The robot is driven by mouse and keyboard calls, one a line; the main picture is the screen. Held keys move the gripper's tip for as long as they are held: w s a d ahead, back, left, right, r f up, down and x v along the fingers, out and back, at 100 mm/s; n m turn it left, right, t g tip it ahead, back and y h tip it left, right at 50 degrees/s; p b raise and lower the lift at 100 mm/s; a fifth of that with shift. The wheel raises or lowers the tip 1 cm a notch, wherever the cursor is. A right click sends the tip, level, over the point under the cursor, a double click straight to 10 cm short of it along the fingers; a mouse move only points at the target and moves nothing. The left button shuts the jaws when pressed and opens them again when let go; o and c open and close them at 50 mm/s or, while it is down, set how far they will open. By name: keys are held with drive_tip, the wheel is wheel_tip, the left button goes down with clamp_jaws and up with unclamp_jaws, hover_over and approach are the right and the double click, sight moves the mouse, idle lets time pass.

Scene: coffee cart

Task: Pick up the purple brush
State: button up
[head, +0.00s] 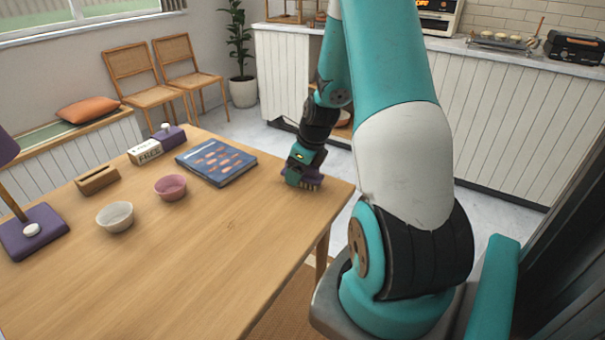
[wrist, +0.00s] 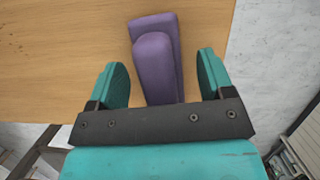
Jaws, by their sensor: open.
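The purple brush (head: 312,184) is on the wooden table near its right corner, mostly hidden by my gripper in the head view. In the wrist view the brush (wrist: 157,65) shows as a purple body with rounded ends, pointing away from the palm. My gripper (head: 301,172) is lowered over it, pointing down. In the wrist view my gripper (wrist: 162,68) is open, with one teal finger on each side of the brush. Gaps show between the brush and both fingers, so it is not held.
The table's front middle is clear.

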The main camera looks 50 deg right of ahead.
drive_tip(key=shift+f, duration=0.15)
drive_tip(key=shift+c, duration=0.4)
drive_tip(key=c, duration=0.9)
drive_tip(key=shift+c, duration=0.2)
wheel_tip(320, 180, up, 20)
drive_tip(key=p, duration=0.3)
drive_tip(key=shift+r, duration=0.25)
